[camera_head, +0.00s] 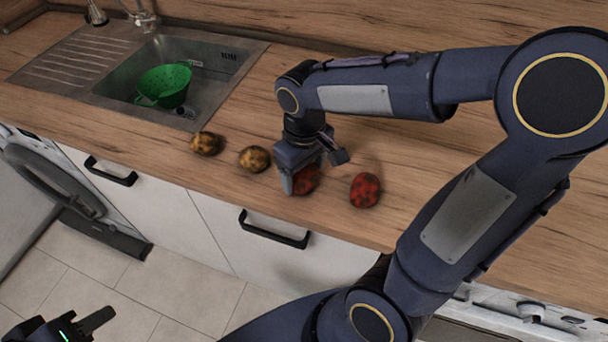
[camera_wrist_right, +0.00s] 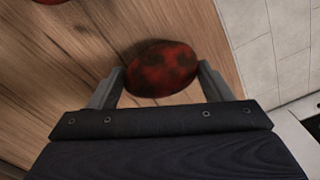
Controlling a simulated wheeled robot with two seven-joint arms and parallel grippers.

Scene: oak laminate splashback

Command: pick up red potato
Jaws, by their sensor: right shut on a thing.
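A dark-blotched red potato (camera_head: 306,183) sits on the wooden counter, partly hidden by my right gripper (camera_head: 313,171). In the right wrist view the same red potato (camera_wrist_right: 162,68) lies between the two fingers, which touch it on both sides. My right gripper is shut on it. Whether the potato is off the counter cannot be told. A second red potato (camera_head: 365,190) lies to the right, apart from the gripper. My left gripper (camera_head: 92,319) is low at the left over the floor, cut by the frame edge; its opening is unclear.
Two yellow-brown potatoes, one nearer (camera_head: 255,158) and one farther left (camera_head: 206,143), lie in the row left of my right gripper. A green colander (camera_head: 164,86) stands in the metal sink (camera_head: 120,85). The counter's front edge is close by. Counter behind the potatoes is clear.

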